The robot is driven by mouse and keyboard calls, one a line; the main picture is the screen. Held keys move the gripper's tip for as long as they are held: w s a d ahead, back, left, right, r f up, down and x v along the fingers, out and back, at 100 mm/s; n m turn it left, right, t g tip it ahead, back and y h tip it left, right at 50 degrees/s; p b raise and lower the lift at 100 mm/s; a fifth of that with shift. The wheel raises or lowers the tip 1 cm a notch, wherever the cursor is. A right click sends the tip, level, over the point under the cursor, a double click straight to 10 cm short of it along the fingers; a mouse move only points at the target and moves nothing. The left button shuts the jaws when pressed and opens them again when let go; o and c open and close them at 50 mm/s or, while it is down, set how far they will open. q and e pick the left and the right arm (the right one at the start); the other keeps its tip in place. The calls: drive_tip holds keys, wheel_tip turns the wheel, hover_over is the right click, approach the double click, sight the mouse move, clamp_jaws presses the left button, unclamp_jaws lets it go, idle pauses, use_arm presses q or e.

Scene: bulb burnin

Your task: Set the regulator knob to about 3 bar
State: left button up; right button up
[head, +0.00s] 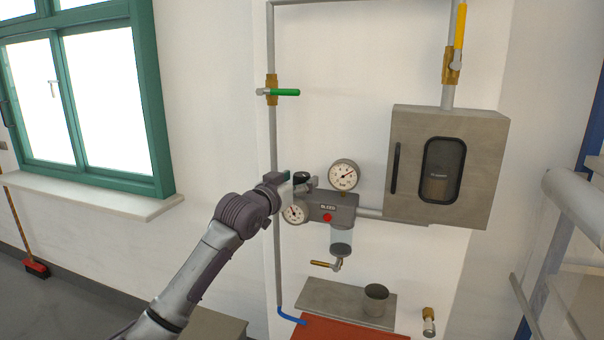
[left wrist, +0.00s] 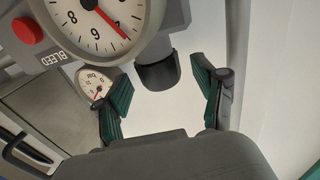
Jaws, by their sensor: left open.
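The regulator knob (head: 306,179) is a dark cap at the top left of the grey regulator body (head: 335,209). In the left wrist view it is a dark cylinder (left wrist: 158,73). My left gripper (head: 300,182) is open beside it, partly hiding it. In the left wrist view the two teal-padded fingers (left wrist: 160,82) stand on either side of the knob, with gaps showing. A large round gauge (head: 344,175) tops the regulator, its red needle pointing to the upper right. I cannot read its exact value. My right gripper is not in view.
A small second gauge (head: 295,212) sits just below my gripper. A red bleed button (head: 327,217) is on the regulator front, with a clear bowl (head: 341,241) below. A grey cabinet (head: 475,165) stands at the right. A green-handled valve (head: 285,92) is above.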

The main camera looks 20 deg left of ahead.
use_arm(q)
drive_tip(key=shift+x, duration=0.8)
drive_tip(key=shift+w, duration=0.15)
drive_tip(key=c, duration=1.2)
drive_tip(key=shift+o, duration=0.2)
drive_tip(key=shift+y, duration=0.3)
